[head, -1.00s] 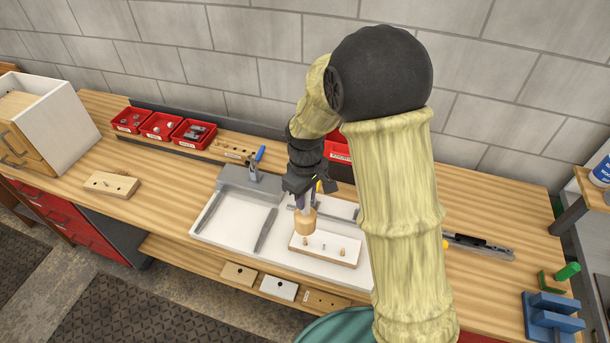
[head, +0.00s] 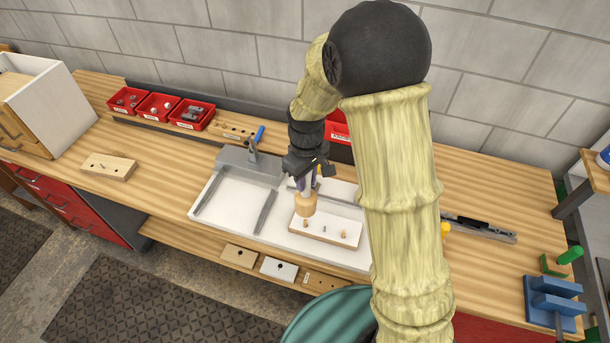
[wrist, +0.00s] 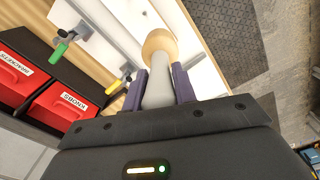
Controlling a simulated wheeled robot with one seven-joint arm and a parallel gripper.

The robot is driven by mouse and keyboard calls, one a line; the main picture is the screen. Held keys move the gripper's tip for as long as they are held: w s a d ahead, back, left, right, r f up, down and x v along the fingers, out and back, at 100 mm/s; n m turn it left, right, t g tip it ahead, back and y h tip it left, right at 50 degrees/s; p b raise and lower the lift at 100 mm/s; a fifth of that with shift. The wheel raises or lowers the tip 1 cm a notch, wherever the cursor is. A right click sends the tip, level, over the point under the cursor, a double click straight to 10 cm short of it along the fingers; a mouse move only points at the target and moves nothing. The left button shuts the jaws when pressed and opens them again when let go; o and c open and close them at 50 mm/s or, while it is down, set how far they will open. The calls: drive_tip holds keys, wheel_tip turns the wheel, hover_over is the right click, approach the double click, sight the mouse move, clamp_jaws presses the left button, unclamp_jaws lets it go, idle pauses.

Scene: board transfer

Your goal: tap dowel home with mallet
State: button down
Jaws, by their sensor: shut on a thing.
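The mallet (head: 306,204) has a light wooden head and a pale grey handle; it also shows in the wrist view (wrist: 159,44). My gripper (wrist: 159,88) is shut on the mallet's handle, with its purple fingers on either side. In the head view my gripper (head: 305,182) holds the mallet head-down over the left part of a white-topped board (head: 330,231). A small wooden dowel (head: 306,223) shows just below the mallet head; I cannot tell whether they touch. A grey pin (head: 324,229) and another wooden dowel (head: 344,234) stand on the board.
The board lies in a white tray (head: 225,205) with grey bars and a clamp (head: 254,143). Red bins (head: 192,114) stand behind, left. A drilled wooden block (head: 108,166) lies left on the bench. My arm hides the bench right of the tray.

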sight(306, 188)
drive_tip(key=shift+f+b, duration=0.85)
drive_tip(key=shift+f, duration=0.7)
drive_tip(key=shift+s, duration=0.1)
wheel_tip(306, 188, down, 3)
drive_tip(key=shift+f+b, duration=0.1)
drive_tip(key=shift+b, duration=0.9)
drive_tip(key=shift+r+p, duration=1.05)
drive_tip(key=shift+r, duration=0.2)
